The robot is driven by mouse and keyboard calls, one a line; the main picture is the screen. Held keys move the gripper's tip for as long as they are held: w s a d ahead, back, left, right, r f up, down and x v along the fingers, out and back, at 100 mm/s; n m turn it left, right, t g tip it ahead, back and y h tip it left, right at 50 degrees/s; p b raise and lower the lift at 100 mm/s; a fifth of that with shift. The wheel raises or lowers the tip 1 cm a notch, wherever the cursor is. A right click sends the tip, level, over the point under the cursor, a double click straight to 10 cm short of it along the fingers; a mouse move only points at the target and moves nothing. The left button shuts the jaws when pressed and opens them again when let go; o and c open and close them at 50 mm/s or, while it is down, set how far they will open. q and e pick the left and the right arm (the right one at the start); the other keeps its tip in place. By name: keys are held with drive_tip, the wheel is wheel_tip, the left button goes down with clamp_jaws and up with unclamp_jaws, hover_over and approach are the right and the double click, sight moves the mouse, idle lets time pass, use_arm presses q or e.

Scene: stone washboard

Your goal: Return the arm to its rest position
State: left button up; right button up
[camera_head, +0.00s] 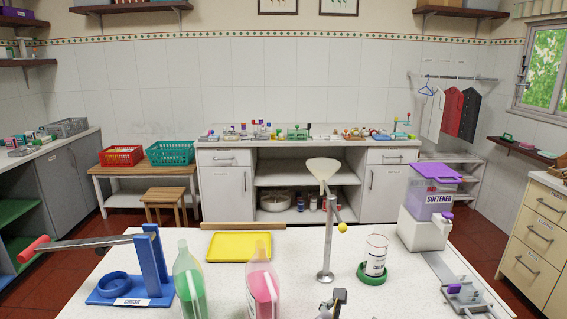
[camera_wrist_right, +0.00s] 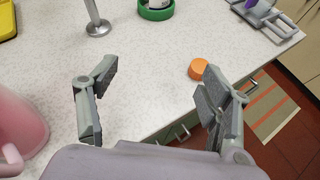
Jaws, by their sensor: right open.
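My right gripper (camera_wrist_right: 152,92) is open in the right wrist view, with its two fingers wide apart and nothing between them. It is over the near part of the white speckled counter (camera_wrist_right: 135,70). An orange cap (camera_wrist_right: 198,69) lies on the counter just beyond the right finger, near the counter's edge. In the head view, only a small dark tip of my right gripper (camera_head: 335,303) shows at the bottom edge. My left gripper is not in view.
On the counter are a blue crush press (camera_head: 140,275), a green bottle (camera_head: 190,285), a pink bottle (camera_head: 262,285), a yellow tray (camera_head: 238,247), a metal stand with a funnel (camera_head: 327,230), a white container in a green ring (camera_head: 375,262) and a softener dispenser (camera_head: 425,215).

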drive_tip(key=s+d+f+m+g+y, duration=0.3)
drive_tip(key=s+d+f+m+g, duration=0.1)
drive_tip(key=s+f+m, duration=0.8)
drive_tip(key=s+d+f+m+g+y, duration=0.1)
drive_tip(key=s+m+g+y, duration=0.1)
drive_tip(key=s+m, duration=0.6)
drive_tip(key=s+d+f+m+g+y, duration=0.1)
drive_tip(key=s+f+m+y, duration=0.1)
drive_tip(key=s+m, duration=0.65)
drive_tip(key=s+f+n+g, duration=0.1)
drive_tip(key=s+f, duration=0.1)
drive_tip(key=f, duration=1.1)
drive_tip(key=s+f+n+g, duration=0.1)
drive_tip(key=s+f+n, duration=0.1)
drive_tip(key=f, duration=1.1)
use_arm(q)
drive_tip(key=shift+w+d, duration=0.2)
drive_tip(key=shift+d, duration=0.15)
use_arm(e)
drive_tip(key=s+d+f, duration=0.3)
drive_tip(key=s+f, duration=1.2)
drive_tip(key=s, duration=0.1)
drive_tip(key=shift+s+f+g+h, duration=0.2)
drive_tip(key=shift+f+g+h, duration=0.1)
drive_tip(key=shift+f+g, duration=0.1)
